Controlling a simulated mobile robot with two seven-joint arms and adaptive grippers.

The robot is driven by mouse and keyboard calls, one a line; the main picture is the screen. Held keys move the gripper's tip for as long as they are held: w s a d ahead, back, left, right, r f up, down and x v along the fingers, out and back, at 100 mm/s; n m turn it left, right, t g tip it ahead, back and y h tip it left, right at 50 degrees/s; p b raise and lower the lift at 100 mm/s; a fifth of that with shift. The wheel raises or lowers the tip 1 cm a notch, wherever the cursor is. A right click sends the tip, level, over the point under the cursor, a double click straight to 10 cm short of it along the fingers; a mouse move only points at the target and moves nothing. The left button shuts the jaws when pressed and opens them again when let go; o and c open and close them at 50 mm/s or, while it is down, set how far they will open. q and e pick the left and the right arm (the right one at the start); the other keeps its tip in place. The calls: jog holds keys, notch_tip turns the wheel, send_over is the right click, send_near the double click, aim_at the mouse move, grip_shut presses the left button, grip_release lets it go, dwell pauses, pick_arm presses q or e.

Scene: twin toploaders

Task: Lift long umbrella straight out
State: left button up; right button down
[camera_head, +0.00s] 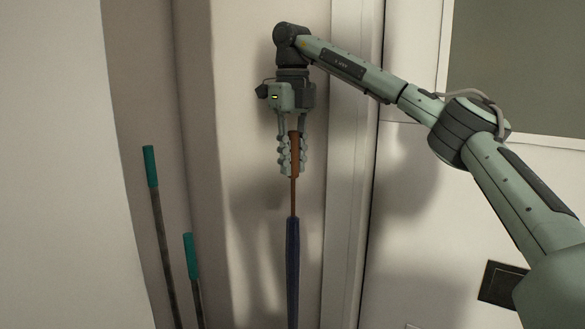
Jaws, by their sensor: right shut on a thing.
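The long umbrella (292,263) hangs upright below my right gripper, with a brown handle, a thin brown shaft and a furled dark blue canopy. My right gripper (291,160) points straight down and is shut on the brown handle, with its fingers on both sides of it. The umbrella's lower end is cut off by the bottom edge of the view, so I cannot tell what is around its tip. My left gripper is not in view.
Two dark poles with teal grips stand to the left, a taller one (150,167) and a shorter one (190,257). A pale wall with vertical edges is close behind the umbrella. A dark square plate (500,284) is at the lower right.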

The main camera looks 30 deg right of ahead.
aim_at(292, 131)
jog(key=shift+r, duration=3.45)
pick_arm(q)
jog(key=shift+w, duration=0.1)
